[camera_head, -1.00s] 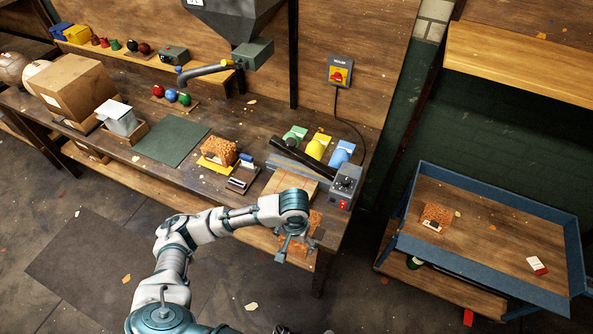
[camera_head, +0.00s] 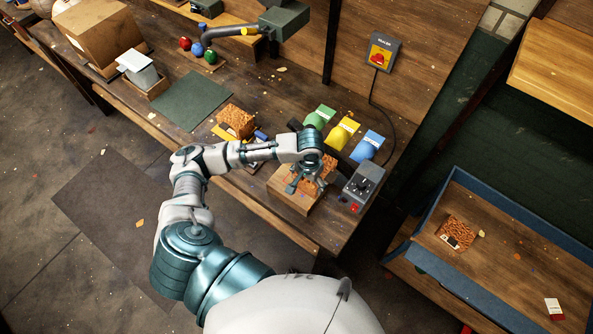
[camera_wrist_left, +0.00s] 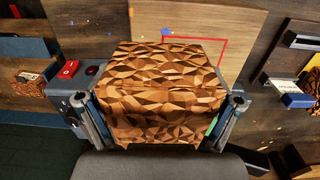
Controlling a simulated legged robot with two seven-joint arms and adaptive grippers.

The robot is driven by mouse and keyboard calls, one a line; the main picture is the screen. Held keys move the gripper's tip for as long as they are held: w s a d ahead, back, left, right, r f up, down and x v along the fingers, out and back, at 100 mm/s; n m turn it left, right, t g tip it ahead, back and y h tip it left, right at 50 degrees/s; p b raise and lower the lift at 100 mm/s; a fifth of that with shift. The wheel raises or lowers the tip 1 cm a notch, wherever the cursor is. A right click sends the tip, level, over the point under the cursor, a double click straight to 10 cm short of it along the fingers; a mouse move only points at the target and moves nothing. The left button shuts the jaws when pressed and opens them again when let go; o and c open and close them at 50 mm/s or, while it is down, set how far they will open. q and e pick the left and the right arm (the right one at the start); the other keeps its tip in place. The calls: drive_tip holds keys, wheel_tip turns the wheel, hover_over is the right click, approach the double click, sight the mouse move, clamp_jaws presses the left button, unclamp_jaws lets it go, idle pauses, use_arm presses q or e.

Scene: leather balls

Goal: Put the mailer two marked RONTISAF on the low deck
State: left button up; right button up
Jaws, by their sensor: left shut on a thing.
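My left gripper (camera_head: 307,184) is shut on a brown-and-orange faceted-pattern mailer (camera_head: 327,169), over the wooden board (camera_head: 292,200) at the bench's right end. In the left wrist view the held mailer (camera_wrist_left: 160,92) sits between both fingers; no lettering is readable on it. A similar mailer (camera_head: 457,232) with a white label lies on the blue-rimmed cart (camera_head: 432,205) at the lower right. Another similar mailer (camera_head: 237,120) sits on the bench beside a yellow sheet. I cannot read RONTISAF anywhere. My right gripper is not in view.
A grey control box (camera_head: 363,186) stands close to the right of the gripper. Green, yellow and blue rounded items (camera_head: 342,134) stand behind it. The cart top holds a small red-and-white box (camera_head: 554,309) and has free room. A bench shelf (camera_head: 265,220) runs below.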

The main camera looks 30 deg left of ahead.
use_arm(q)
drive_tip(key=w+a+f, duration=0.2)
drive_tip(key=a, duration=0.1)
drive_tip(key=shift+w+a+f, duration=0.1)
drive_tip(key=shift+a+f, duration=0.3)
drive_tip(key=shift+a, duration=0.25)
drive_tip(key=shift+w+a+f, duration=0.3)
drive_tip(key=shift+a+f, duration=0.55)
drive_tip(key=shift+a, duration=0.1)
drive_tip(key=o, duration=0.9)
